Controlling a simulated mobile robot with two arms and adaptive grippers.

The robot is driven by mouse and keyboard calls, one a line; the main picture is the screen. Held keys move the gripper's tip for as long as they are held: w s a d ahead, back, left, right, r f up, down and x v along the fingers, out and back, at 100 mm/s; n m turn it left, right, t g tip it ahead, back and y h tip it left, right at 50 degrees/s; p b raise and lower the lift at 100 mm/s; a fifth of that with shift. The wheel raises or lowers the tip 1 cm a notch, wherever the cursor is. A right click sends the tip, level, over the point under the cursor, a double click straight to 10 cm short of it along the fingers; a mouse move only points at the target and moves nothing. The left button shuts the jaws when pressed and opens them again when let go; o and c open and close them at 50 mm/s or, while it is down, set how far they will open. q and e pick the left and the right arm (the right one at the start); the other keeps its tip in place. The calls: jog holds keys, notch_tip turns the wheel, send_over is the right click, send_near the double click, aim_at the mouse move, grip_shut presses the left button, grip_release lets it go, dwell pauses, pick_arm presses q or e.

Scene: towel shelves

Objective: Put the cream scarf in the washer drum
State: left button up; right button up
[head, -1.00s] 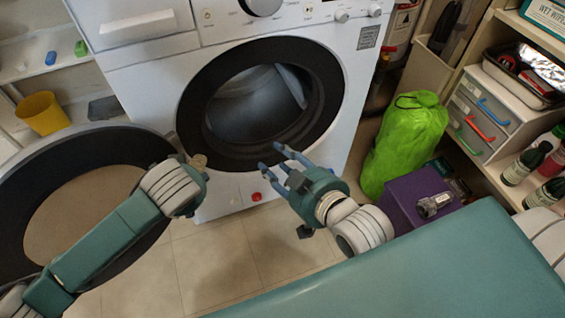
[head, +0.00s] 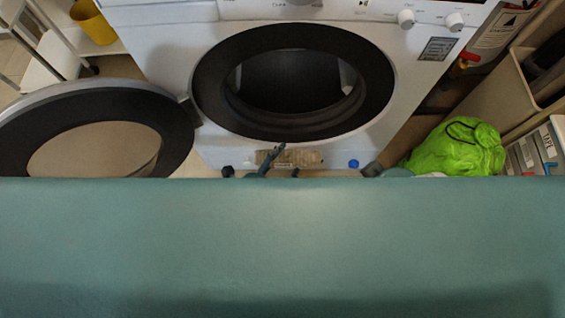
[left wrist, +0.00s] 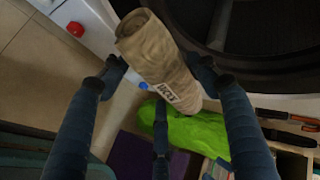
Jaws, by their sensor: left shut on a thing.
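The cream scarf (head: 305,158) is a rolled beige bundle below the washer opening in the head view. In the left wrist view the rolled scarf (left wrist: 160,60) lies between my left gripper's fingers, with a printed label near its lower end. My left gripper (head: 268,161) is shut on it, and its fingers also show in the wrist view (left wrist: 158,75). The washer drum (head: 293,82) is dark inside, its opening above and behind the scarf. The round washer door (head: 165,110) hangs open at the left. My right gripper (head: 373,170) barely shows; its fingers are hidden.
A bright green bag (head: 455,150) stands right of the washer, beside shelving. A yellow bin (head: 93,22) is at the back left. A blue cap (head: 353,163) is low on the washer front. My own teal body covers the lower head view.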

pick_arm(q)
jog(key=w+b, duration=0.1)
jog(key=w, duration=1)
jog(key=shift+w+b, duration=0.25)
jog(key=shift+b, duration=0.05)
jog(key=shift+c, duration=0.2)
jog(key=w, duration=0.3)
jog(key=shift+b, duration=0.35)
jog(key=w+b, duration=0.1)
jog(key=w, duration=1.6)
jog(key=shift+b, duration=0.3)
pick_arm(e)
jog(key=w+a+r+t, duration=0.2)
jog(key=w+t, duration=0.1)
jog(key=w, duration=0.3)
jog(key=w+a+r+t+y, duration=0.1)
jog(key=w+a+r+t, duration=0.1)
jog(key=w, duration=0.5)
jog(key=shift+r+t+y, duration=0.25)
jog(key=shift+t+y, duration=0.05)
jog(key=shift+t, duration=0.3)
pick_arm(q)
jog(key=o, duration=1.3)
jog(key=shift+o, duration=0.2)
